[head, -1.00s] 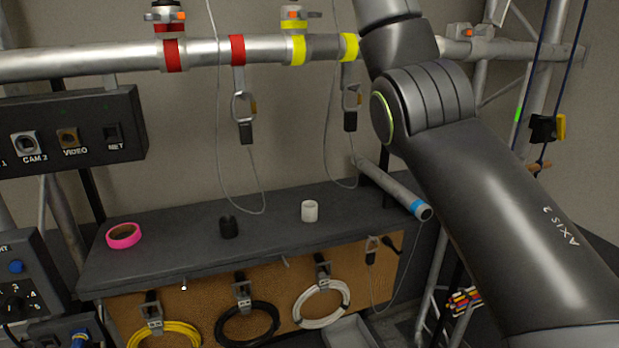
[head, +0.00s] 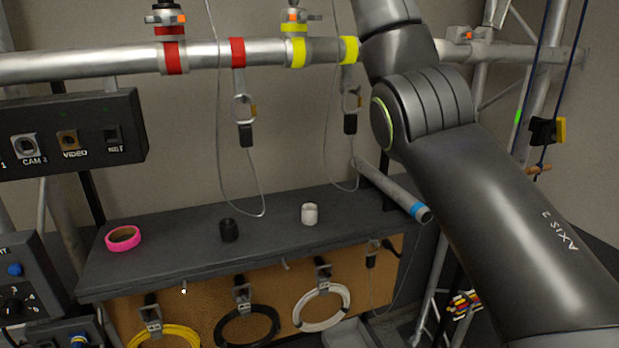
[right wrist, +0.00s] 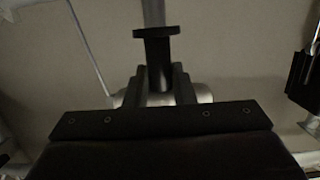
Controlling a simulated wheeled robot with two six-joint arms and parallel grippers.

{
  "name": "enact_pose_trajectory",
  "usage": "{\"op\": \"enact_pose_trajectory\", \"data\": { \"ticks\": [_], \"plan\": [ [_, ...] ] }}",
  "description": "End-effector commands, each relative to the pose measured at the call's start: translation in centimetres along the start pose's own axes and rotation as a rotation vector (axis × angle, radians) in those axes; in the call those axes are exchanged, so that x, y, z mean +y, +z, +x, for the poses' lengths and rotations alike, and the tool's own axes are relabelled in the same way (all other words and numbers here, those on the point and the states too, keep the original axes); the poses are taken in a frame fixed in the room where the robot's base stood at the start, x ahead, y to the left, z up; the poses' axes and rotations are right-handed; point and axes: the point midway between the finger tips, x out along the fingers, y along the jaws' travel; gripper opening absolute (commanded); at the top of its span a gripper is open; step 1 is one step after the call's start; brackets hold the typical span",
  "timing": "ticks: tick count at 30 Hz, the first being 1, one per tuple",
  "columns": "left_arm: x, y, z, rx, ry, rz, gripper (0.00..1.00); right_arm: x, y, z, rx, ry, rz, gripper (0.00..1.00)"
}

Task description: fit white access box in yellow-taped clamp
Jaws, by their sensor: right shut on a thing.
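The yellow-taped stretch of the truss tube (head: 322,50) has two yellow bands. A clamp with an orange part (head: 295,16) stands over the left band, near the top edge. A small white cylinder (head: 310,213) stands on the dark shelf; I cannot tell whether it is the white access box. My right arm crosses the right of the head view, its gripper out of frame above. In the right wrist view my right gripper (right wrist: 162,85) is shut on a dark flanged piece (right wrist: 156,32); its true colour is unclear in the shadow. My left gripper is not seen.
A red-taped clamp (head: 165,18) sits left on the tube. Cable loops with carabiners (head: 245,108) hang below it. The shelf (head: 180,225) holds a pink tape roll (head: 123,238) and a black cylinder (head: 229,229). A connector panel (head: 70,135) stands left.

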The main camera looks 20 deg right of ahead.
Motion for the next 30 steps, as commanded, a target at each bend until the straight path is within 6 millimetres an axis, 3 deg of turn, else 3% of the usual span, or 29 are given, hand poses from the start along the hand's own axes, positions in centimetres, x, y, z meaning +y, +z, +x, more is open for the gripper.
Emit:
{"op": "enact_pose_trajectory", "data": {
  "ticks": [30],
  "plan": [
    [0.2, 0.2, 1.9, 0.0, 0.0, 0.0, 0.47, 0.0, 1.9, 0.3, 0.004, 0.0, 0.0, 0.0]
  ]
}}
